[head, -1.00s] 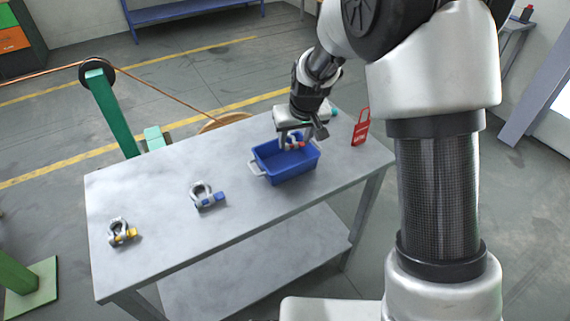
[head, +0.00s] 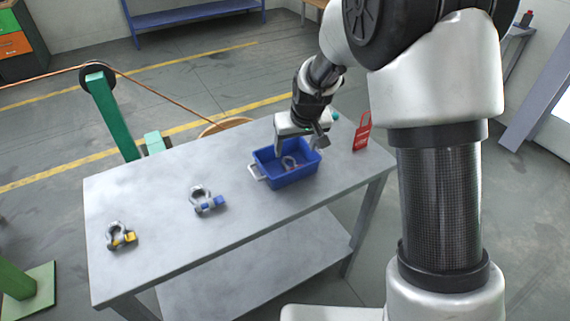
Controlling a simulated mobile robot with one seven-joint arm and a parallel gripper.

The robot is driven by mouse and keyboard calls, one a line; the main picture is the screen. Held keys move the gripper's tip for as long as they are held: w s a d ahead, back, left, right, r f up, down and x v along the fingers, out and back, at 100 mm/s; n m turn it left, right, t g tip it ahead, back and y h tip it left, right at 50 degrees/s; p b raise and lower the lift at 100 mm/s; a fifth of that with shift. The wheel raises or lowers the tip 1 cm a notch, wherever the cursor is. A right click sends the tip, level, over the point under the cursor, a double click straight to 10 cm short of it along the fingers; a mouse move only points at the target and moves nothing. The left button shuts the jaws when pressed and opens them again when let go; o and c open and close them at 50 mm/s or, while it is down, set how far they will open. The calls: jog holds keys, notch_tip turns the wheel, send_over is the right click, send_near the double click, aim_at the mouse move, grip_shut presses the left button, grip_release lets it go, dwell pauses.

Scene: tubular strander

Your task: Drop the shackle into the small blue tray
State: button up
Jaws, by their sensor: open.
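The small blue tray (head: 288,178) sits on the grey table, toward its right part, with a pale handle on its left side. A shackle (head: 289,162) with a grey bow and a reddish part lies inside the tray. My gripper (head: 300,146) is open above the back of the tray, apart from the shackle. Two other shackles are on the table: one with a blue pin (head: 206,201) left of the tray, and one with a yellow pin (head: 121,237) near the left end.
The grey table (head: 160,195) has free room between the shackles. A red padlock-shaped tag (head: 362,134) stands right of the tray. A green post with a black roller (head: 108,110) and a copper-coloured strand are behind the table.

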jog(key=p+v, duration=0.1)
jog(key=v, duration=1.5)
jog(key=shift+s+r, duration=0.2)
jog(key=shift+r, duration=0.15)
jog(key=shift+d, duration=0.1)
jog(key=s+d+r+m+p, duration=0.2)
jog(key=s+d+r+p, duration=0.3)
jog(key=s+d+r, duration=0.45)
jog(key=s+d+r+m+p, duration=0.1)
jog(key=s+d+r+p, duration=0.1)
jog(key=s, duration=0.5)
jog(key=s+d+r+t+h+p, duration=0.1)
jog(key=s+d+r+p, duration=0.1)
jog(key=s, duration=0.5)
jog(key=shift+s+r+m, duration=0.2)
jog(key=shift+r+m, duration=0.2)
